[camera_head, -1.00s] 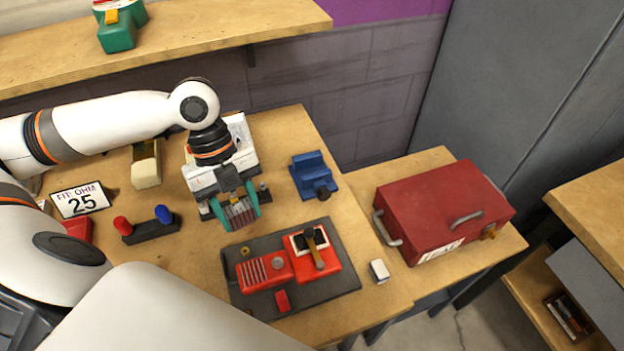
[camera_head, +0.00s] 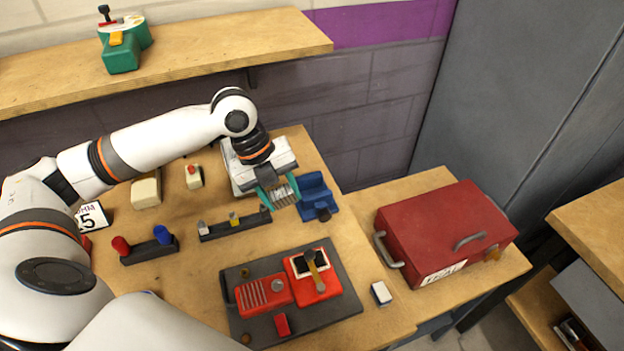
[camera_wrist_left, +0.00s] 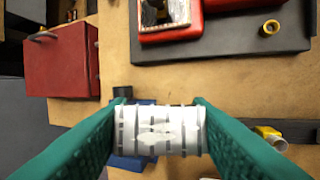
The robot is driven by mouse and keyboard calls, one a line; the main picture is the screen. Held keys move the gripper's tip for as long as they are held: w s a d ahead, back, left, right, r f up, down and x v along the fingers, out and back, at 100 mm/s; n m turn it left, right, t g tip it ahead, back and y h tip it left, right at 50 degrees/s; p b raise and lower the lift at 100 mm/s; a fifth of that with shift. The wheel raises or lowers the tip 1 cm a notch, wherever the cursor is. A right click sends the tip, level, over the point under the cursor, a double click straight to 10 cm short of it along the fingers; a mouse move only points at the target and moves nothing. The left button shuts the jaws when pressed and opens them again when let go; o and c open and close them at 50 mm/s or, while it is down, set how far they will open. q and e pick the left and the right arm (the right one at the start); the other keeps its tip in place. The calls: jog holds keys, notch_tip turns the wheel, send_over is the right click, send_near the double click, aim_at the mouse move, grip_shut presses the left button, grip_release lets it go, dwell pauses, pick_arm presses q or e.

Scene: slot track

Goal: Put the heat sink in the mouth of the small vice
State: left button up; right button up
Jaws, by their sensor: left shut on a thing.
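My left gripper (camera_head: 282,192) is shut on the heat sink (camera_head: 284,196), a pale ribbed block held between its green fingers. The heat sink also shows in the left wrist view (camera_wrist_left: 158,131), spanning the two fingertips. The small blue vice (camera_head: 316,193) stands on the bench just right of the gripper in the head view. In the left wrist view the blue vice (camera_wrist_left: 131,162) is mostly hidden behind the heat sink, so I cannot see its mouth there. My right gripper is not in view.
A dark mat with red devices (camera_head: 335,265) lies in front of the vice. A dark rack (camera_head: 236,228) is left of the gripper. A small white block (camera_head: 381,293) lies near the bench edge. A red toolbox (camera_head: 440,228) stands at the right.

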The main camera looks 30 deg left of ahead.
pick_arm(q)
jog(key=p, duration=0.1)
send_near(312, 183)
jog(key=s+d, duration=0.4)
jog(key=shift+w+f, duration=0.25)
jog(key=shift+f, duration=0.35)
jog(key=shift+w+f, duration=0.25)
jog(key=shift+f, duration=0.4)
jog(key=shift+w+a+f, duration=0.1)
jog(key=shift+w+f, duration=0.05)
jog(key=shift+f, duration=0.35)
jog(key=f, duration=0.1)
jog(key=w+f, duration=0.1)
jog(key=f, duration=0.1)
jog(key=shift+w+r+g+p, duration=0.25)
jog(key=shift+r+g+p, duration=0.3)
jog(key=shift+g+p, duration=0.05)
jog(key=g, duration=0.1)
jog(key=g+p, duration=0.1)
jog(key=shift+w+n+g, duration=0.3)
jog(key=shift+f, duration=0.35)
jog(key=shift+s+f, duration=0.1)
jog(key=shift+f, duration=0.55)
